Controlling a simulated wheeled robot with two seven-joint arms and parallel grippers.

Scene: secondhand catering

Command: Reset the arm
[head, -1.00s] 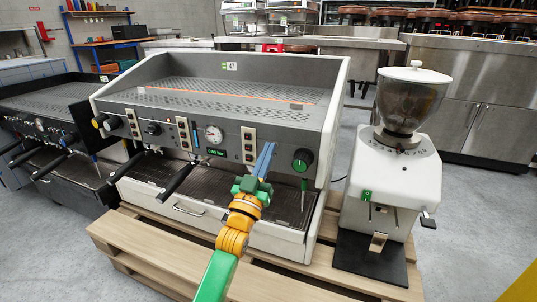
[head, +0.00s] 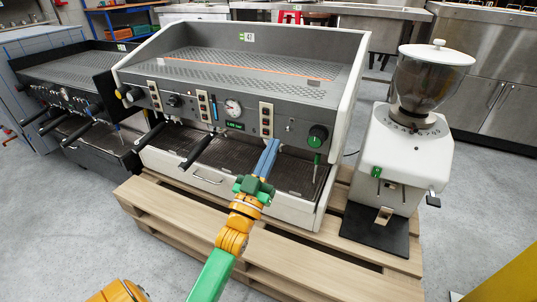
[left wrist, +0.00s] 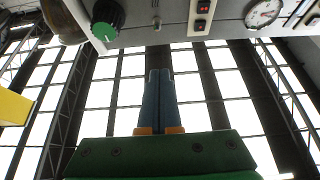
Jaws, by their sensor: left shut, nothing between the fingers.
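My left gripper (head: 268,158) is in the middle of the head view, its two blue fingers shut together with nothing between them. It points up at the front of the espresso machine (head: 200,152), a grey and white machine with a gauge and switch panels. In the left wrist view the shut fingers (left wrist: 160,100) point toward the underside of the machine's panel, beside a green knob (left wrist: 107,18). The fingers look apart from the panel, but the exact gap is hard to tell. The right gripper is not in view.
The machine stands on a wooden pallet (head: 160,205). A white grinder (head: 400,150) with a clear hopper stands close on the right. A dark second machine (head: 70,110) stands on the left. Grey floor (head: 50,240) is free at the front left.

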